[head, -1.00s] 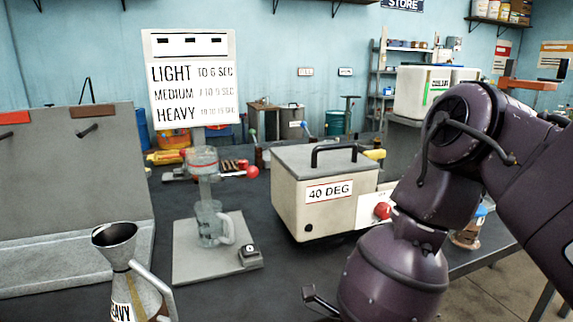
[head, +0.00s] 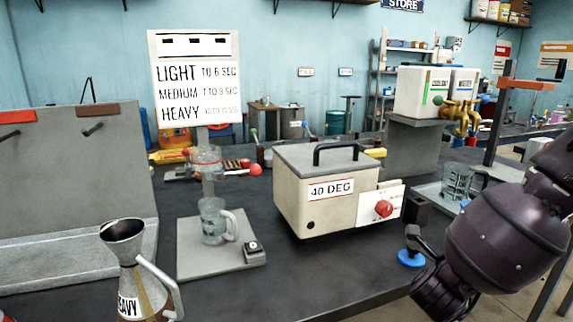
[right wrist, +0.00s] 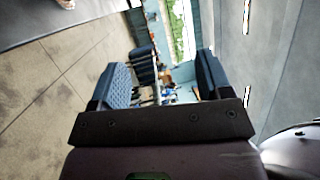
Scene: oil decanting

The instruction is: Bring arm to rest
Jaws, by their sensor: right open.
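My right arm (head: 505,240), dark purple, comes in from the right edge of the head view, in front of the table's right side. Its fingertips cannot be made out clearly there. In the right wrist view my right gripper (right wrist: 163,78) is open, its two dark pads apart with nothing between them. Beyond the pads are the tiled floor and distant room furniture. My left gripper is in neither view.
A HEAVY can with funnel (head: 125,250) stands front left. A glass mug (head: 213,222) stands on a grey plate under a stand. The 40 DEG box (head: 325,190) is mid-table. A blue disc (head: 410,258) and glass beaker (head: 457,182) are near my right arm.

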